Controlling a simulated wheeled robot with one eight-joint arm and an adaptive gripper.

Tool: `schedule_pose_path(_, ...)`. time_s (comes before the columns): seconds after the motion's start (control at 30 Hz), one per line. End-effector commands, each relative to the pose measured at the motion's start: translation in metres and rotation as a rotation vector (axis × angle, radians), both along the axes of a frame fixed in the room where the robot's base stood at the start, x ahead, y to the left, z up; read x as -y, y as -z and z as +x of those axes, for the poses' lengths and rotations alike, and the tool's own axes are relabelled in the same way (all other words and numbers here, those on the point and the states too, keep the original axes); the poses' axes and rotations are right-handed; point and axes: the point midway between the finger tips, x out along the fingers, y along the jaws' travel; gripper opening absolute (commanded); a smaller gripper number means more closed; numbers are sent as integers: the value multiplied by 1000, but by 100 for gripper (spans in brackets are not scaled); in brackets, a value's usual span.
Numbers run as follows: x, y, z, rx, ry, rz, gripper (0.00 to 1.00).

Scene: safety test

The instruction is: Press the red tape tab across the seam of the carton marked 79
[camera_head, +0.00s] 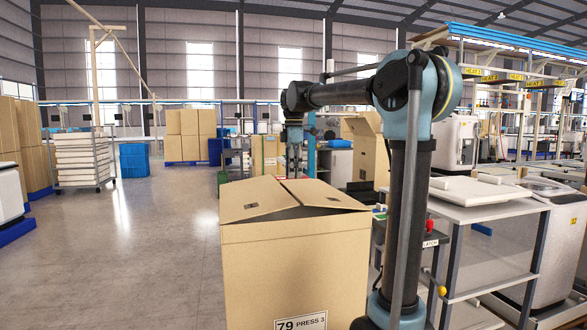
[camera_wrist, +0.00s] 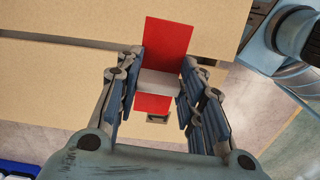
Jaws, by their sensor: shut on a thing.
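The tan carton marked 79 (camera_head: 290,260) stands in front of me in the head view, with "79 PRESS 3" on its label (camera_head: 301,322). Its top flaps (camera_head: 270,195) are slightly raised, with a dark gap under their edges. In the wrist view, flap cardboard (camera_wrist: 70,75) lies below my gripper, with a dark seam line running across. My gripper (camera_wrist: 160,60) is shut on the red tape tab (camera_wrist: 168,40), which reaches past the fingertips and overlaps the seam line in the picture. A grey piece (camera_wrist: 157,83) crosses the red between the fingers. I cannot tell whether the tab touches the cardboard.
A grey bench (camera_head: 470,205) stands right of the carton, near a red button (camera_head: 430,225). Another open carton (camera_head: 365,150) stands behind. A rack of white trays (camera_head: 82,160) stands farther left. The floor (camera_head: 150,250) left of the carton is clear.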

Motion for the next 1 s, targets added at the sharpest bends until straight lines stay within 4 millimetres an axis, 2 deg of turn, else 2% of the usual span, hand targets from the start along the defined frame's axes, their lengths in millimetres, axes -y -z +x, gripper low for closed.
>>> schedule_pose_path(0.6,1,39,0,0,1,0,26)
schedule_pose_path(1.0,1,50,0,0,1,0,26)
